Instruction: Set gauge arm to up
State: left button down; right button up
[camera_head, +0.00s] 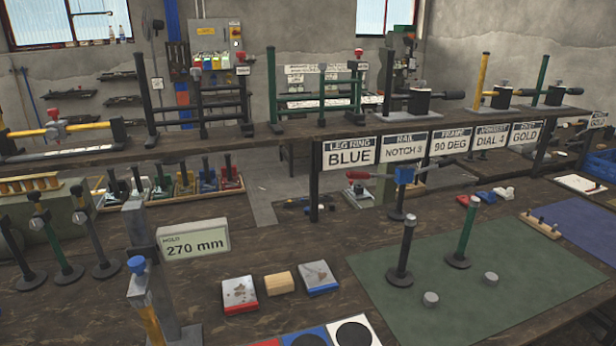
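No part is labelled as the gauge arm, so I cannot tell for certain which one it is. A grey upright post (139,232) stands at the left front beside a sign reading 270 mm (194,243). A blue-topped fitting (137,265) with a yellow rod (150,322) is at the post's lower part, cut by the bottom edge. Neither of my grippers shows.
A green mat (440,295) at the right holds a black post (401,262), a green post (466,232) and small metal caps. Sample blocks (279,282) lie at the front middle. A raised shelf with label signs (349,153) crosses behind.

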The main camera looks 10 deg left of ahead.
aim_at(141, 259)
jog(key=j+u, duration=0.3)
jog(key=u, duration=0.2)
jog(key=k+j+u, duration=0.1)
jog(key=j+u, duration=0.2)
jog(key=u, duration=0.15)
jog(key=k+j, duration=0.15)
jog(key=k, duration=0.4)
jog(key=i+l, duration=0.1)
jog(key=i, duration=0.1)
